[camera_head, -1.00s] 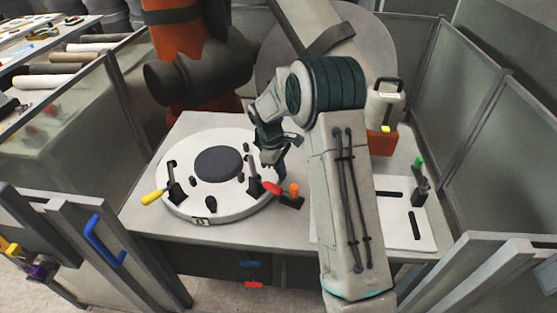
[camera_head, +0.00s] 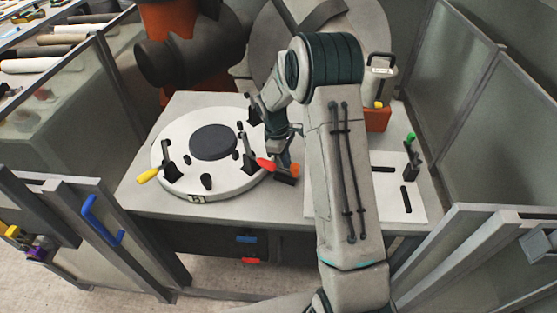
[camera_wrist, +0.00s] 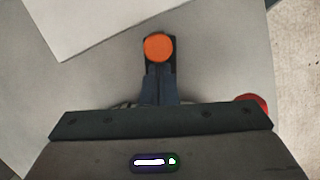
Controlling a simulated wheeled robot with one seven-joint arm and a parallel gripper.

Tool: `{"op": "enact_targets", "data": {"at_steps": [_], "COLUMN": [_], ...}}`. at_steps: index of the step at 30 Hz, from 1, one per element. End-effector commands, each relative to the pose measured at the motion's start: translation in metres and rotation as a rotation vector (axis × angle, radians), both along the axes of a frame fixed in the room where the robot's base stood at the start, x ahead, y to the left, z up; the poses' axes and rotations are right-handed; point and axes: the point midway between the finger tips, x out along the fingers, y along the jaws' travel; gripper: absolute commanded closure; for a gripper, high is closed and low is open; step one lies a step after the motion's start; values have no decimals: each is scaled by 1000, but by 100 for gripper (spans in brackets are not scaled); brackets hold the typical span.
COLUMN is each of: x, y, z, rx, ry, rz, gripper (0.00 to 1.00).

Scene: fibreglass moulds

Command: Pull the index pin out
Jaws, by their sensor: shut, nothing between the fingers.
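The index pin has an orange round knob (camera_head: 295,170) and sits in a dark block (camera_head: 284,178) at the right edge of the white round turntable (camera_head: 226,190). In the wrist view the orange knob (camera_wrist: 158,47) lies just beyond my fingertips. My gripper (camera_head: 284,160) is shut and empty, beside the pin in the head view. In the wrist view its dark fingers (camera_wrist: 160,82) are together, pointing at the knob. They overlap the block in that picture; I cannot tell whether they touch it.
A red-handled clamp (camera_head: 265,164) stands close to my gripper, its red tip (camera_wrist: 252,103) also in the wrist view. A yellow-handled clamp (camera_head: 148,176) is at left. A white plate (camera_head: 385,205) with a green-handled clamp (camera_head: 410,140) lies right. Mesh-like panels enclose the table.

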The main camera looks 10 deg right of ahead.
Motion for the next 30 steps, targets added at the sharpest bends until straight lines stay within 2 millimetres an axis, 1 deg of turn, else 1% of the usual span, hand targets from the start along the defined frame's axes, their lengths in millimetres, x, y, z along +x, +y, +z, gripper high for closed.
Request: {"op": "enact_targets", "data": {"at_steps": [1,9,14,20,27,30], "x": [-2,-2,-1,3,7,9], "y": [-4,-1,1,8,19,21], "z": [0,1,10,38,80,92], "rx": [-6,-9,-9,-8,-6,-6], "ry": [7,8,8,5,4,4], "rz": [-2,2,3,6,6,4], "gripper": [100,100,100,100,100,100]}}
